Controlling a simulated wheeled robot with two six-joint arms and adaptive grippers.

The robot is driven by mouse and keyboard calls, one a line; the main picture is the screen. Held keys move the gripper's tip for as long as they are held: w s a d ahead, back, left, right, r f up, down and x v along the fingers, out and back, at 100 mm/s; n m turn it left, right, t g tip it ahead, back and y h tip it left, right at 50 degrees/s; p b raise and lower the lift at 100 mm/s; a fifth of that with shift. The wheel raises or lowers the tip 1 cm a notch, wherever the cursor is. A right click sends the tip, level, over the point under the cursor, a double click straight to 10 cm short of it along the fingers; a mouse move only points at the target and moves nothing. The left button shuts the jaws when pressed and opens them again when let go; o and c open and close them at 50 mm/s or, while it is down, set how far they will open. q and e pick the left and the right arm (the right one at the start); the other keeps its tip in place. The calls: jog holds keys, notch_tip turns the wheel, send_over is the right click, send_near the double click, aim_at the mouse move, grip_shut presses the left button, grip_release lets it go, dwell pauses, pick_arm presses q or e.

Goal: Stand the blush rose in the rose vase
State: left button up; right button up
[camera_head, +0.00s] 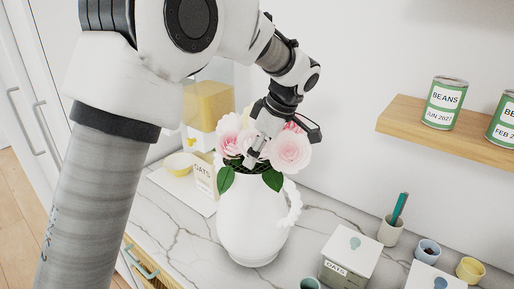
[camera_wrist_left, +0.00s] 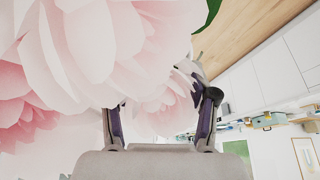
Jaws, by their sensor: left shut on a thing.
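The rose vase (camera_head: 250,222) is a white jug with a beaded handle, standing upright on the marble counter. Several pink roses with green leaves show at its mouth, among them a left bloom (camera_head: 232,133) and a pale right bloom (camera_head: 290,152). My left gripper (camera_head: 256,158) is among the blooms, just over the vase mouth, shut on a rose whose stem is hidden. In the left wrist view a large pale blush rose (camera_wrist_left: 95,45) fills the upper left, close to the fingers. I cannot tell how deep the held stem sits. My right gripper is not in view.
A white oats box (camera_head: 350,250), a pen cup (camera_head: 391,232) and small pots stand right. A wooden shelf (camera_head: 400,118) holds bean cans (camera_head: 444,103).

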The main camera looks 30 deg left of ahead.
aim_at(251, 137)
pick_arm(q)
jog(key=shift+f, duration=0.65)
jog(key=o, duration=1.4)
notch_tip(251, 137, up, 8)
jog(key=p, duration=0.6)
jog(key=shift+r, duration=0.15)
